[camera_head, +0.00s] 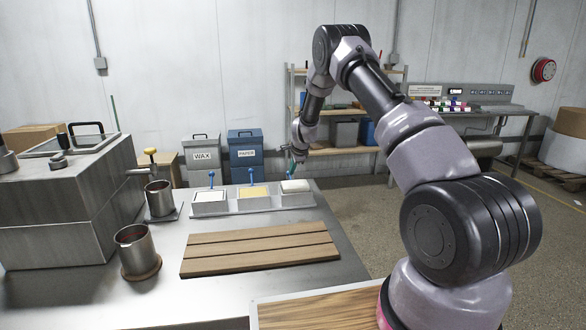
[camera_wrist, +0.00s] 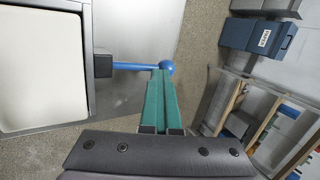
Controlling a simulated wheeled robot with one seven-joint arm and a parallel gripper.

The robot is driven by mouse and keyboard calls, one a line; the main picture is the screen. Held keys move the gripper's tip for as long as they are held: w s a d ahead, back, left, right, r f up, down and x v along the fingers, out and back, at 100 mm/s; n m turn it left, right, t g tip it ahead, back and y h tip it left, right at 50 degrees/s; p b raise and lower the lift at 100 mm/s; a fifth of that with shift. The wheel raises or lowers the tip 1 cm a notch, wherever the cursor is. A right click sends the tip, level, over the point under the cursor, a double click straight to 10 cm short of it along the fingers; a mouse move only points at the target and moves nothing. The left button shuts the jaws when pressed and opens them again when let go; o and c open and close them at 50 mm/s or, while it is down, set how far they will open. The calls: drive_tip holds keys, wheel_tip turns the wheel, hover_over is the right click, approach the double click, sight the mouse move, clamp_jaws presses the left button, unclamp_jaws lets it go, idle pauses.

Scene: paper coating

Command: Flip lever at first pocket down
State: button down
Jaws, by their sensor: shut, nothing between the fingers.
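A metal tray (camera_head: 240,209) with three pockets stands on the table. The left pocket (camera_head: 210,196) and right pocket (camera_head: 295,186) look white inside; the middle pocket (camera_head: 254,192) is yellow. Blue levers stand upright at the left (camera_head: 211,178) and middle (camera_head: 251,174) pockets. My gripper (camera_head: 292,164) is at the right pocket and largely covers its lever. In the wrist view, that blue lever (camera_wrist: 135,66) runs from a black pivot to a ball end. My shut, empty teal fingers (camera_wrist: 160,76) are beside the ball; I cannot tell if they touch.
A slatted wooden board (camera_head: 260,249) lies in front of the tray. Metal cups (camera_head: 137,252) and a large metal box (camera_head: 60,205) stand at the left. WAX (camera_head: 204,158) and PAPER (camera_head: 246,152) bins stand behind the table.

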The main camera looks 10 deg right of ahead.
drive_tip(key=shift+w+f, duration=0.3)
drive_tip(key=shift+w, duration=0.1)
drive_tip(key=shift+s, duration=0.2)
drive_tip(key=shift+s+r, duration=0.3)
drive_tip(key=shift+s, duration=0.3)
